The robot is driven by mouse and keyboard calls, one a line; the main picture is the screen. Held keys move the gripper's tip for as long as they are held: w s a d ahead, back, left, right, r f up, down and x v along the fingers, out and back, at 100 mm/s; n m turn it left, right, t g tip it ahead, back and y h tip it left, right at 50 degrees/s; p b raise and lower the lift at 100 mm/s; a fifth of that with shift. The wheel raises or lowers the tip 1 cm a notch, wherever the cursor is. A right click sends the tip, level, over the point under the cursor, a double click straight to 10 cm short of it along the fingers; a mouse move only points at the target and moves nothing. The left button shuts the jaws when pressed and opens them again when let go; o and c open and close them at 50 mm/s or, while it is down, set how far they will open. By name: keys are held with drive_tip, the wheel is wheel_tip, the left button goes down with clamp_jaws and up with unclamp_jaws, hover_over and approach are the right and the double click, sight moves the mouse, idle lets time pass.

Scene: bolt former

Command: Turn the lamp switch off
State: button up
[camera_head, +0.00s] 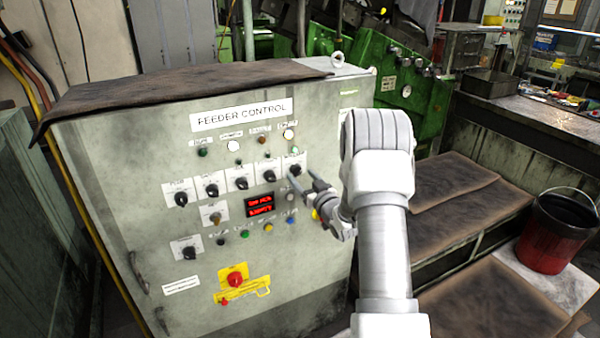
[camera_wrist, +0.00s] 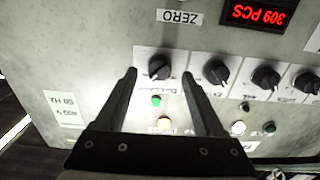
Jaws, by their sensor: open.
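The grey feeder control cabinet (camera_head: 110,210) carries a row of black rotary switches. The rightmost switch of the upper row (camera_head: 295,170) sits on a white plate; its label is too small to read. In the wrist view, which is upside down, this black switch (camera_wrist: 158,68) lies between my fingertips, its pointer tilted. My gripper (camera_head: 309,181) is open and close to the panel, with a finger on either side of the switch and no clear contact. A lit round lamp (camera_head: 288,134) is above the switch; it glows in the wrist view (camera_wrist: 164,123). A green lamp (camera_wrist: 156,100) lies between them.
Neighbouring switches (camera_head: 241,177) stand close on the left. A red display (camera_head: 260,205) and coloured buttons are below. A red main switch (camera_head: 235,279) sits on yellow lower down. A dark red bucket (camera_head: 548,245) and a workbench (camera_head: 530,108) are on the right.

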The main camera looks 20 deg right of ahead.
sight(297, 170)
drive_tip(key=shift+w, duration=1.15)
drive_tip(key=shift+c, duration=0.3)
clamp_jaws()
